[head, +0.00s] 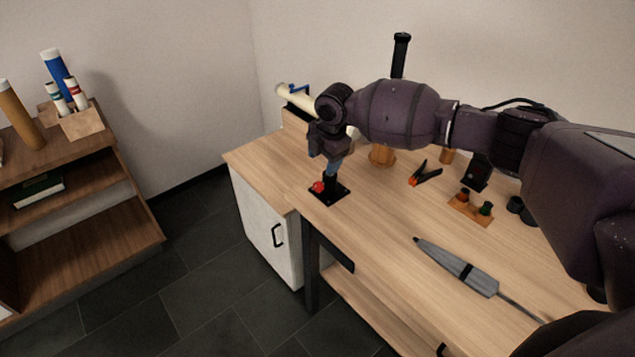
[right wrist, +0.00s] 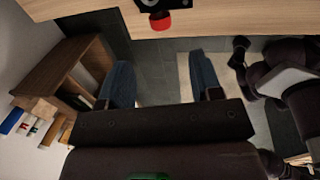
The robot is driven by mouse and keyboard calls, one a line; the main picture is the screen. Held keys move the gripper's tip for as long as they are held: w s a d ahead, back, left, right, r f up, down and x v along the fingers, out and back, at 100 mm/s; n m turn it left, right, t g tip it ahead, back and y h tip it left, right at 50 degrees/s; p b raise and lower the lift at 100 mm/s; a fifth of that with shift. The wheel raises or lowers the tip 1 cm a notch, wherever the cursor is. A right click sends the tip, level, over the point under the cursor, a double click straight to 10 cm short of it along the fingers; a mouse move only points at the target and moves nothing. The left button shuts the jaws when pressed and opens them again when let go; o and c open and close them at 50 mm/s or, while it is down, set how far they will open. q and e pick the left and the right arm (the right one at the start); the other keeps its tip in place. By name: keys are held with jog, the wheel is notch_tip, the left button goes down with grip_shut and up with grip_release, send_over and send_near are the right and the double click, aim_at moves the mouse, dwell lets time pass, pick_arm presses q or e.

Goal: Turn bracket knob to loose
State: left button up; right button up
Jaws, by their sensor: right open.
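The bracket is a small black piece on a black base plate (head: 328,199) near the far left corner of the workbench. Its red knob (head: 319,187) sticks out on the left side. My right gripper (head: 333,172) points down just above the bracket and hides part of it in the head view. In the right wrist view, my right gripper (right wrist: 160,68) is open, its two blue fingers wide apart with nothing between them. The red knob (right wrist: 160,22) shows ahead of the fingertips, between their lines, with the bracket (right wrist: 148,4) cut off at the top edge. My left gripper is not in view.
On the workbench (head: 385,222) lie a grey pointed tool (head: 457,266), an orange-and-black clamp (head: 424,174) and a small wooden holder (head: 470,208). A white cabinet (head: 265,222) stands at the left. A shelf (head: 85,170) stands across the dark floor.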

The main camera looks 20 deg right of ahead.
aim_at(319, 184)
jog(key=f, duration=0.3)
jog(key=w+f+b, duration=0.1)
jog(key=f, duration=0.6)
jog(key=shift+w+a+f+b, duration=0.1)
jog(key=shift+w+a+b, duration=0.25)
jog(key=shift+w+a, duration=0.05)
jog(key=c, duration=0.9)
